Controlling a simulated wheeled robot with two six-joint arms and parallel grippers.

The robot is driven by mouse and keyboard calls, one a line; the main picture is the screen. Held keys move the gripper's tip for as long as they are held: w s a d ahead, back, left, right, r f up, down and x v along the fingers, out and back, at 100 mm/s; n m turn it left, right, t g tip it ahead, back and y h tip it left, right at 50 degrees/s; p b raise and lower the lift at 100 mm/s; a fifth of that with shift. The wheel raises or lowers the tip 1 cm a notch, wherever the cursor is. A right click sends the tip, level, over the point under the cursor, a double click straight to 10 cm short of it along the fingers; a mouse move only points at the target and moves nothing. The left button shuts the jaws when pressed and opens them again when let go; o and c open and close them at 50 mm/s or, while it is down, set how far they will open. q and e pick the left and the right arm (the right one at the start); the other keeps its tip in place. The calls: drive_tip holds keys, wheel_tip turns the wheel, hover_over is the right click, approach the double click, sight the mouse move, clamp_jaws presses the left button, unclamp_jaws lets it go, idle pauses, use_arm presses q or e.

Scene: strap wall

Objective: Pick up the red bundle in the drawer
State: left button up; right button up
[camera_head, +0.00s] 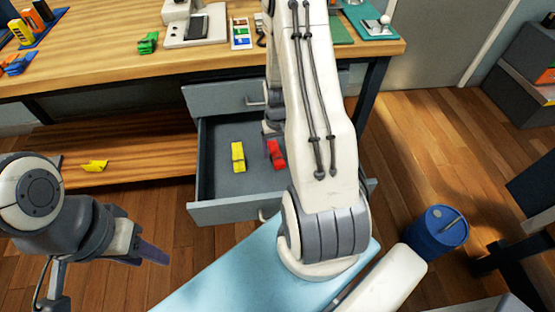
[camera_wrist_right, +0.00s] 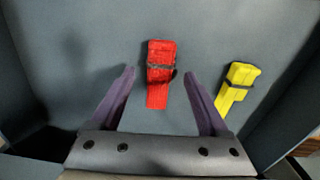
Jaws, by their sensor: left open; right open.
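The red bundle (camera_head: 276,153) lies in the open drawer (camera_head: 240,209), to the right of a yellow bundle (camera_head: 238,157). In the right wrist view the red bundle (camera_wrist_right: 160,75) has a dark strap around it and lies between and beyond the fingertips of my right gripper (camera_wrist_right: 160,74), which is open and empty. The yellow bundle (camera_wrist_right: 236,87) is outside the right finger there. In the head view my right arm hides most of the right gripper and the drawer's right part. My left gripper (camera_head: 150,252) is at the lower left, away from the drawer, and holds nothing visible.
The drawer walls rise close around the right gripper. Above is a wooden workbench (camera_head: 110,72) with a green bundle (camera_head: 148,43) and a white device (camera_head: 196,30). A yellow piece (camera_head: 95,165) lies on the lower shelf. A blue drum (camera_head: 440,232) stands on the floor at right.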

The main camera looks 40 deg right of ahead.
wheel_tip(320, 180, down, 2)
drive_tip(key=shift+f, duration=0.1)
clamp_jaws()
